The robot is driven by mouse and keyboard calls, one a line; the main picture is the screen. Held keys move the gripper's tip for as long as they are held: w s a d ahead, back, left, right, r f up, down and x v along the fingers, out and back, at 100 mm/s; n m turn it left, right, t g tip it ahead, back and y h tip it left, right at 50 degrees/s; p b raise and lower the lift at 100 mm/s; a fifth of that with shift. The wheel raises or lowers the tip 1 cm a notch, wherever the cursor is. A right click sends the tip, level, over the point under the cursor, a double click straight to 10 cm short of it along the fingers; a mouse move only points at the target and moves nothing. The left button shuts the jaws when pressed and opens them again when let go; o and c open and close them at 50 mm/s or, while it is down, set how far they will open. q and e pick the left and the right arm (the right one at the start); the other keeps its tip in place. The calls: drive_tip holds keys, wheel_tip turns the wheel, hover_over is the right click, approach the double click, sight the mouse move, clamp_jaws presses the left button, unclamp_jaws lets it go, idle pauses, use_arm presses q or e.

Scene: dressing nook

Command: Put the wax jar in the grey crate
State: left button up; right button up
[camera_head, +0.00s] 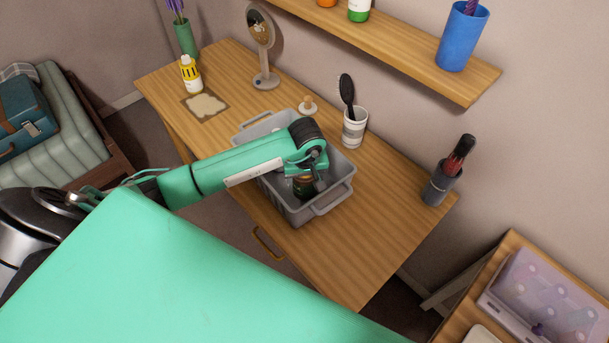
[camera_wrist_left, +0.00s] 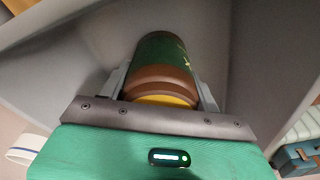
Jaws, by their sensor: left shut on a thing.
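The grey crate (camera_head: 295,212) stands on the wooden table, with handles at its ends. My left gripper (camera_head: 306,182) reaches down into the crate, in its right part. It is shut on the wax jar (camera_head: 303,187), a dark jar low between the crate walls. In the left wrist view the wax jar (camera_wrist_left: 164,66) is green with a brown band and a yellow end, held between the two fingers (camera_wrist_left: 162,88). Grey crate walls (camera_wrist_left: 270,60) surround it there. I cannot tell whether the jar touches the crate floor. My right gripper is not in view.
On the table (camera_head: 370,225) stand a yellow bottle (camera_head: 190,74), a round mirror (camera_head: 262,45), a striped cup with a hairbrush (camera_head: 355,128) and a grey brush holder (camera_head: 440,186). A wall shelf (camera_head: 400,50) hangs behind. The table's right front is clear.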

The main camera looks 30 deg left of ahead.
use_arm(q)
drive_tip(key=o, duration=1.2)
drive_tip(key=shift+f, duration=0.1)
drive_tip(key=shift+c, duration=0.2)
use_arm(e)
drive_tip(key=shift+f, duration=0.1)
use_arm(q)
drive_tip(key=shift+r+p, duration=0.3)
drive_tip(key=shift+p, duration=0.05)
drive_tip(key=r+b, duration=0.1)
drive_tip(key=r, duration=0.2)
drive_tip(key=r+b, duration=0.1)
drive_tip(key=r, duration=0.3)
drive_tip(key=s+r+b, duration=0.1)
drive_tip(key=r, duration=0.3)
drive_tip(key=shift+d, duration=0.4)
drive_tip(key=shift+s+r, duration=0.1)
drive_tip(key=shift+r, duration=0.3)
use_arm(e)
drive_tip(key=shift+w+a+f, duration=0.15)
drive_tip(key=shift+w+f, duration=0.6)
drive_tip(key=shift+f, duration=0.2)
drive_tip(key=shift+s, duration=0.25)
use_arm(q)
drive_tip(key=shift+f, duration=0.1)
